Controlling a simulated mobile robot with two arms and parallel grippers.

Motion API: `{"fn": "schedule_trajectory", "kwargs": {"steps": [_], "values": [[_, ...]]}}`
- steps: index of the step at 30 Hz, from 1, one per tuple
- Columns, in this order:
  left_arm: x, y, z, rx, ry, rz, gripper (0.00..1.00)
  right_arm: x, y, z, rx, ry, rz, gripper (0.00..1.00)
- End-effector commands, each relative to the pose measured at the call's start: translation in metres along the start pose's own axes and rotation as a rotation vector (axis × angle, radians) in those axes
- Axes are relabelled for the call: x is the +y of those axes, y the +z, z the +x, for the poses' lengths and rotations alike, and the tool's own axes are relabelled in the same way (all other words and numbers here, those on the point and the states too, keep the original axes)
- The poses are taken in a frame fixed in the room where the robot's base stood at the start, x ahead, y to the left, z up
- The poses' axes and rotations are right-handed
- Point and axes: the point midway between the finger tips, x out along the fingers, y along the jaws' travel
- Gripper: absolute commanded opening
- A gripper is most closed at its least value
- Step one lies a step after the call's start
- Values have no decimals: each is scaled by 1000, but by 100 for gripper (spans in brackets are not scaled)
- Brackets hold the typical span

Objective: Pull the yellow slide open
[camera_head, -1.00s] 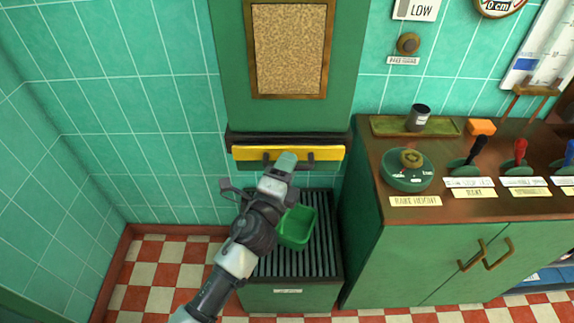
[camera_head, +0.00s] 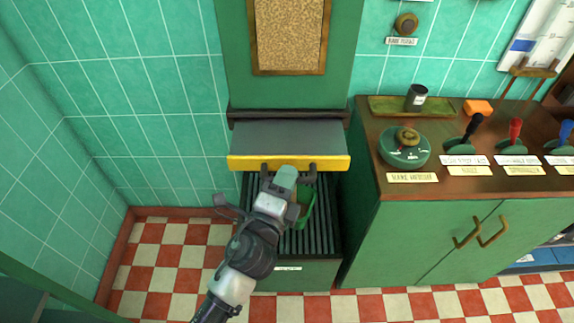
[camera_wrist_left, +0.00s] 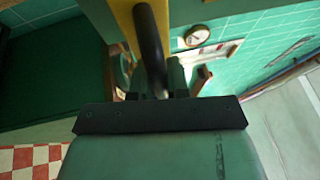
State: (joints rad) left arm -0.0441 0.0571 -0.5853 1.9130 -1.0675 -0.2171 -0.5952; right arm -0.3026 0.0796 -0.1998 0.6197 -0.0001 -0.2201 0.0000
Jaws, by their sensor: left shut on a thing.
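The yellow slide (camera_head: 240,162) is a yellow-fronted grey plate that sticks out from under the green hopper in the head view. Its grey top (camera_head: 290,137) shows between the yellow front and the dark slot behind. A dark handle (camera_head: 312,172) is on its front. My left gripper (camera_head: 288,172) is at the handle and is shut on it. In the left wrist view the dark handle bar (camera_wrist_left: 150,45) runs between the fingers (camera_wrist_left: 160,85), with the yellow front (camera_wrist_left: 126,18) beside it. My right gripper is not in view.
A green bin (camera_head: 306,208) stands on the slatted stand (camera_head: 322,235) below the slide, partly hidden by my arm. A wooden-topped green cabinet (camera_head: 440,245) with a dial (camera_head: 404,147) and levers stands to the right. Checkered floor (camera_head: 170,262) is free at the left.

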Motion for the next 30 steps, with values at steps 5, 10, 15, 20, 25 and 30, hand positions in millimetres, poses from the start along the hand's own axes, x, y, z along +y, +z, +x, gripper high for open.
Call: {"fn": "schedule_trajectory", "kwargs": {"steps": [5, 10, 15, 20, 25, 30], "values": [[2, -1, -2, 1, 4, 0, 0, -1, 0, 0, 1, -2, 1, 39], [1, -1, -2, 1, 4, 1, 19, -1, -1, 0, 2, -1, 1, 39], [1, -1, -2, 1, 3, 0, 41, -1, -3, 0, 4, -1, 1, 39], [1, -1, -1, 1, 2, 0, 41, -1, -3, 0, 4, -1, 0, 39], [2, -1, -7, 1, 3, 0, 41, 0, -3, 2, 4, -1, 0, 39], [4, -1, -34, 1, 5, -1, 41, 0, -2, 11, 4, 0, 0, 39]]}}
